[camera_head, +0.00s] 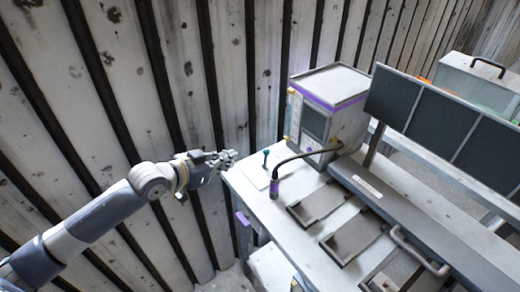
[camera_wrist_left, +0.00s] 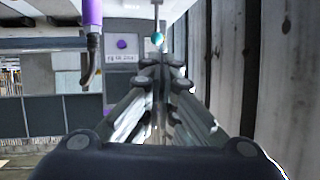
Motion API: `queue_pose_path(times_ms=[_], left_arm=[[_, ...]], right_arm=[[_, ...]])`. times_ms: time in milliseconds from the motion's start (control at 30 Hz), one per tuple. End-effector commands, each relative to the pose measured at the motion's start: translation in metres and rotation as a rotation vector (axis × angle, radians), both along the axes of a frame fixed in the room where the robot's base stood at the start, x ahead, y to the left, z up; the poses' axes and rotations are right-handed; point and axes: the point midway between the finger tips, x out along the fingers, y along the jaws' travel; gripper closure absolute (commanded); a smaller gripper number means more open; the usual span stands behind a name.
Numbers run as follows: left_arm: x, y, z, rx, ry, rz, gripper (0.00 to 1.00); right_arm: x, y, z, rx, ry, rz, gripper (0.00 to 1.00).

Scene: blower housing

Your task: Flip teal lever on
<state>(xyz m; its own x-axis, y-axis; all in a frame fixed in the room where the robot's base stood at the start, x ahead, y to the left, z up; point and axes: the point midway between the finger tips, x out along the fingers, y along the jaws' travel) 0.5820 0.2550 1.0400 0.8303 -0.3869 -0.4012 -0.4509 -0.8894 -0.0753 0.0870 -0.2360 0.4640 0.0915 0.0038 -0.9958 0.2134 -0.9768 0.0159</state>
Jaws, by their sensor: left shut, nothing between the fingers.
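The teal lever (camera_head: 265,158) stands on a pale plate at the near left corner of the bench, a thin stick with a teal knob. In the left wrist view its teal ball (camera_wrist_left: 157,38) shows just beyond the fingertips. My left gripper (camera_head: 232,156) is shut and empty, beside the bench's left corner and to the left of the lever, with a small gap between them in the head view. In the left wrist view the closed fingers (camera_wrist_left: 163,72) point toward the ball; whether they touch it I cannot tell. My right gripper is not in view.
A black hose with a purple-banded nozzle (camera_head: 274,188) curves close to the lever's right. A white and purple machine box (camera_head: 335,88) stands behind. Two brown trays (camera_head: 318,203) lie to the right. A corrugated wall (camera_head: 120,100) runs close on the left.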

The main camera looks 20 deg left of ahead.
Motion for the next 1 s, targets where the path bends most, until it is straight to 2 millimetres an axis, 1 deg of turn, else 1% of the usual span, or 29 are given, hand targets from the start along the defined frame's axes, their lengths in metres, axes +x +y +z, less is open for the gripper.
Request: queue_pose_path(times_ms=[33,100,167,267,800,1000], left_arm=[[-0.001,-0.004,0.006,0.0,-0.005,-0.012,1.0],[-0.001,-0.007,0.009,-0.003,-0.007,-0.018,1.0],[0.002,-0.009,0.009,-0.004,-0.007,-0.019,1.0],[0.012,-0.013,0.006,-0.006,-0.009,-0.017,1.0],[0.084,-0.048,-0.029,-0.004,-0.009,-0.016,1.0],[0.102,-0.057,-0.039,-0.004,-0.008,-0.017,1.0]], right_arm=[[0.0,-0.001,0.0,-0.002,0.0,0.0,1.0],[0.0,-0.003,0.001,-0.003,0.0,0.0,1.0],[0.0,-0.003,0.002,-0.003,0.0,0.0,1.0],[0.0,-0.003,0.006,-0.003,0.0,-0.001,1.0],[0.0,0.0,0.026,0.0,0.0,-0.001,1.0],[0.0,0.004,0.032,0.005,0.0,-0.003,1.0]])
